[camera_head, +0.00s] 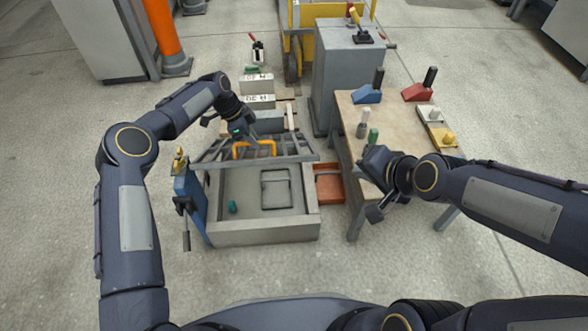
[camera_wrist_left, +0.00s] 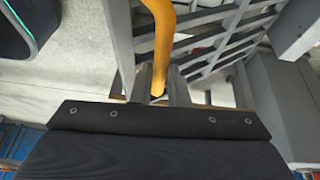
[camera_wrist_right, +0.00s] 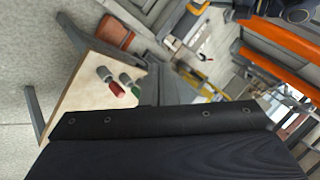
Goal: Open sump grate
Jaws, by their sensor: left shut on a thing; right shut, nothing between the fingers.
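The grey barred sump grate (camera_head: 285,147) stands tilted up over the back part of the concrete sump box (camera_head: 265,236), and the front of the box is uncovered. A yellow handle (camera_head: 262,143) is fixed to the grate. My left gripper (camera_head: 241,143) is shut on this handle; the left wrist view shows the yellow bar (camera_wrist_left: 160,60) running down between the fingers, with grate bars (camera_wrist_left: 225,45) to the right. Inside the box are a square recessed plate (camera_head: 277,190) and a small teal object (camera_head: 232,207). My right gripper (camera_head: 378,212) is shut and empty at the table's left edge.
A wooden table (camera_head: 395,122) on the right holds red and blue blocks with black handles, small cylinders and a tray. A blue panel (camera_head: 190,203) with a clamp stands at the box's left side. An orange-red tray (camera_head: 328,185) lies right of the box. Front floor is clear.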

